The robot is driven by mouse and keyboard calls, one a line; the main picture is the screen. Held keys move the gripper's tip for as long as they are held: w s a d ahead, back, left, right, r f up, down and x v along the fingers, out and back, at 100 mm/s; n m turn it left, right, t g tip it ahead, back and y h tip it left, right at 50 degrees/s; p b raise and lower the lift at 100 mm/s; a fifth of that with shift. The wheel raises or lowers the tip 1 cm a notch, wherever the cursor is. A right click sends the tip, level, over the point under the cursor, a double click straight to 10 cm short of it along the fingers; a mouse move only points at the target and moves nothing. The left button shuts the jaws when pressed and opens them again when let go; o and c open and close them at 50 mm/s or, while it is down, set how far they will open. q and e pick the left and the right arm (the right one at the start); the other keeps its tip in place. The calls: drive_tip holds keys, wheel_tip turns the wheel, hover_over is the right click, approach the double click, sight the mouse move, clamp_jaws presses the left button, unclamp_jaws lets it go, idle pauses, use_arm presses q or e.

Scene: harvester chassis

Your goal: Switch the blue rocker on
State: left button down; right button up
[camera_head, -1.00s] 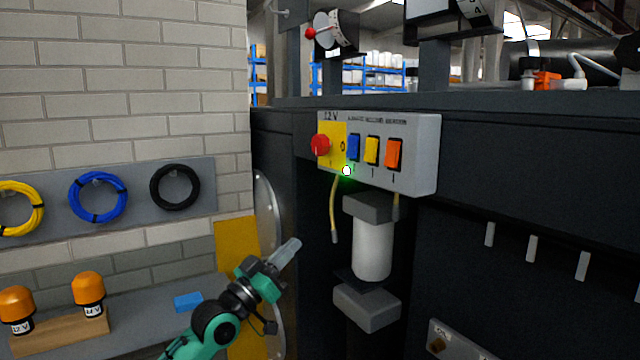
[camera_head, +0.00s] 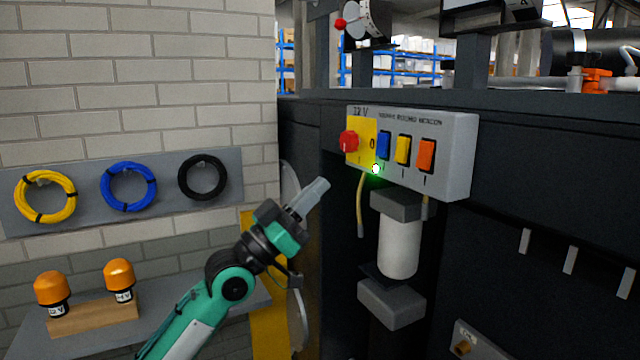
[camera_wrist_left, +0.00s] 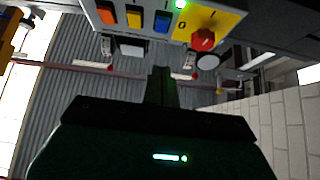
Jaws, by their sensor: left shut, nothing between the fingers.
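The blue rocker (camera_head: 384,145) is on the front of a grey switch box (camera_head: 458,160), between the yellow plate with the red knob (camera_head: 349,141) and the yellow rocker (camera_head: 403,149). A green light (camera_head: 376,168) glows below and left of it. The blue rocker also shows in the left wrist view (camera_wrist_left: 162,21), upside down. My left gripper (camera_head: 322,187) is shut and empty, below and left of the box, apart from it. Its fingers also show in the left wrist view (camera_wrist_left: 161,75). My right gripper is not in view.
An orange rocker (camera_head: 426,155) sits right of the yellow one. A white cylinder (camera_head: 399,247) and hanging cables (camera_head: 361,205) are below the box. A brick wall with yellow, blue and black cable coils (camera_head: 128,187) and a shelf with two orange beacons (camera_head: 119,273) stand left.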

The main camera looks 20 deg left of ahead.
sight(379, 151)
use_arm(q)
drive_tip(key=p+x, duration=0.1)
drive_tip(key=x, duration=0.2)
drive_tip(key=f+p+x, duration=0.1)
drive_tip(key=p+x, duration=0.1)
drive_tip(key=x, duration=0.1)
drive_tip(key=w+p+x, duration=0.1)
drive_tip(key=p+x, duration=0.1)
drive_tip(key=x, duration=0.2)
drive_tip(key=shift+s+d+f, duration=0.1)
drive_tip(key=shift+d+f, duration=0.2)
drive_tip(key=shift+d, duration=0.1)
drive_tip(key=shift+w+d+f, duration=0.2)
drive_tip(key=shift+w+d, duration=0.1)
drive_tip(key=shift+w, duration=0.1)
drive_tip(key=shift+f, duration=0.1)
drive_tip(key=shift+w+d+f+b, duration=0.15)
drive_tip(key=shift+w+f+b, duration=0.05)
drive_tip(key=shift+b, duration=0.15)
drive_tip(key=shift+r, duration=0.15)
